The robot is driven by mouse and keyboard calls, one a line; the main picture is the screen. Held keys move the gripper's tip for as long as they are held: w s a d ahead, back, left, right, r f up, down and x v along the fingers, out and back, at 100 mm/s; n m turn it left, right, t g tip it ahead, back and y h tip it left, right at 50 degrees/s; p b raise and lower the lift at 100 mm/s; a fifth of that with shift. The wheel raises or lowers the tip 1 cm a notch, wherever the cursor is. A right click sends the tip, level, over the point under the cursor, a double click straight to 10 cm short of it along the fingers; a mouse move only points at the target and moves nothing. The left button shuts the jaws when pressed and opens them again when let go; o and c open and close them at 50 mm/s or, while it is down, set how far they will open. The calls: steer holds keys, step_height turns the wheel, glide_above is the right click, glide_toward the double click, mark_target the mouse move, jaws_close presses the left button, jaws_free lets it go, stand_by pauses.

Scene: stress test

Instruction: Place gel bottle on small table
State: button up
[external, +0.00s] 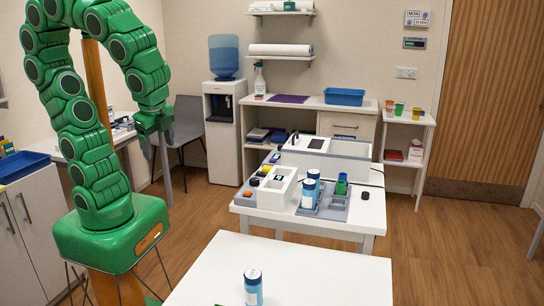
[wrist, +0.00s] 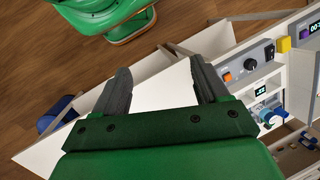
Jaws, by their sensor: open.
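Similar blue bottles (external: 308,194) stand in a grey tray on the white equipment table (external: 348,219). I cannot tell by label which one is the gel bottle. My gripper (external: 157,142) hangs pointing down at the left, well away from all these bottles. In the wrist view my gripper (wrist: 160,68) has its two fingers wide apart with nothing between them. A white surface and floor show beyond them.
Devices with an orange knob (wrist: 227,77) lie right of my fingers in the wrist view. A green cup (external: 341,184) stands in the tray. Behind are a water cooler (external: 224,125), a grey chair (external: 184,126) and shelves with a blue bin (external: 344,97). Wooden floor lies open at right.

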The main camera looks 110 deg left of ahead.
steer(key=w+d+r+m+t+y, duration=0.15)
steer(key=w+m+t+y, duration=0.4)
steer(key=w+m, duration=0.9)
steer(key=w+d+m+t+y, duration=0.2)
steer(key=w+d+m+t, duration=0.6)
steer(key=w+d, duration=0.7)
steer(key=m+g, duration=0.1)
glide_toward(259, 277)
steer(key=a, duration=0.1)
steer(key=a+f, duration=0.1)
steer(key=w+a, duration=0.1)
steer(key=shift+a+f, duration=0.15)
steer(key=shift+a, duration=0.05)
steer(key=shift+w+f, duration=0.1)
steer(key=shift+f, duration=0.5)
steer(key=shift+x, duration=3.8)
steer(key=c, duration=1.2)
